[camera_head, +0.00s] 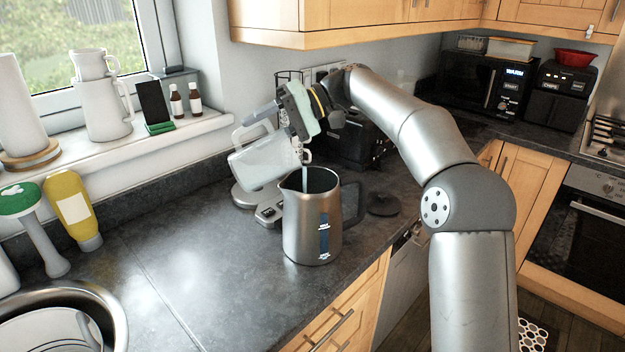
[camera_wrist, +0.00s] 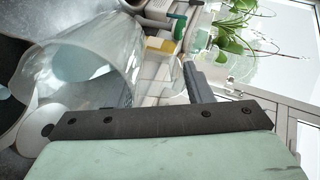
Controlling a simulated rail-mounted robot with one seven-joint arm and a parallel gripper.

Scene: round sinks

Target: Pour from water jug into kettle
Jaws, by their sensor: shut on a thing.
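The clear water jug (camera_head: 258,162) is held tilted, its spout end low over the kettle. A thin stream of water (camera_head: 304,178) runs from it into the kettle's open top. The steel kettle (camera_head: 312,232) stands upright on the counter with no lid on it and a dark level window on its front. My gripper (camera_head: 300,112) is above and behind the kettle, shut on the jug; the exact contact is partly hidden. The wrist view shows the jug's clear wall (camera_wrist: 105,65) close beside the gripper. The water level inside the kettle is hidden.
A pale base with a small display (camera_head: 268,213) sits behind the kettle at left. A dark round lid (camera_head: 383,204) lies at right. A yellow bottle (camera_head: 72,208), a green-topped brush (camera_head: 38,228) and a round sink (camera_head: 115,305) are at left. The front-left counter is clear.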

